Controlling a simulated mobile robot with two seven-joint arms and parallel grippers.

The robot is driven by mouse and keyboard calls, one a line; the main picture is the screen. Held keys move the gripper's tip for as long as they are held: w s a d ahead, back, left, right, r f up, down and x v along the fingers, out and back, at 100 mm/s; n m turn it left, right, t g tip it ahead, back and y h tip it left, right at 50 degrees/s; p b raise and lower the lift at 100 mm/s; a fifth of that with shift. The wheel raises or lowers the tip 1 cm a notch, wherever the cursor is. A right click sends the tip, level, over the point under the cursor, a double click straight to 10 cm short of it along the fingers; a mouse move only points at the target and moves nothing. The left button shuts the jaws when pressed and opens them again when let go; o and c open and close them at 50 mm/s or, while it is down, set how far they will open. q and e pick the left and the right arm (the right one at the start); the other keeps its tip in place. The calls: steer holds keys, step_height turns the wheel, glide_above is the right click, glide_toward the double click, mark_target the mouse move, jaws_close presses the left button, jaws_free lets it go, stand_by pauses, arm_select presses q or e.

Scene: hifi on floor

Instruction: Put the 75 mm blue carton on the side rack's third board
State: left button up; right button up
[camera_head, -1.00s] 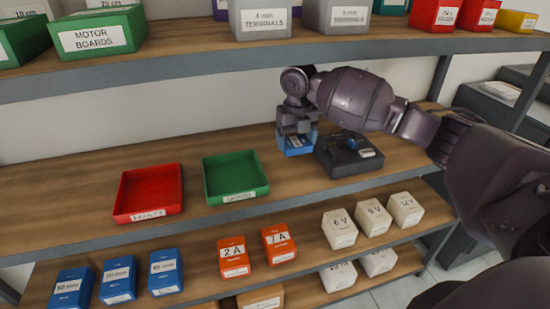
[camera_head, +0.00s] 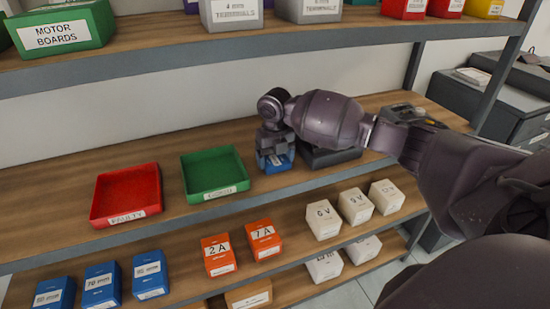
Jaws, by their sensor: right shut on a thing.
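My right gripper (camera_head: 274,147) points down over the middle board (camera_head: 60,195) of the rack in front of me. It is shut on a small blue carton (camera_head: 279,164), whose lower part shows below the fingers with a small white label that I cannot read. The carton is at or just above the board, right of the green tray; I cannot tell if it touches. My left gripper is not in view. I cannot make out a side rack's third board for certain.
A red tray (camera_head: 127,190) and a green tray (camera_head: 214,172) stand left of the gripper. A dark device (camera_head: 330,157) is close on its right, partly behind my arm. Blue cartons (camera_head: 101,284), orange boxes (camera_head: 217,255) and white boxes (camera_head: 322,220) stand below. Grey units (camera_head: 510,105) are at right.

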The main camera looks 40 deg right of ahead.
mark_target(275, 160)
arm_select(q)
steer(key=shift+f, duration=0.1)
arm_select(e)
steer(key=shift+f, duration=0.15)
steer(key=o, duration=0.7)
steer(key=shift+c, duration=0.2)
steer(key=shift+o, duration=0.8)
steer(key=shift+r+p, duration=0.35)
steer(key=shift+r, duration=3.65)
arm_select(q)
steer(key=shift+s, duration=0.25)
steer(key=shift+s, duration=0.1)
arm_select(e)
steer(key=shift+f, duration=0.1)
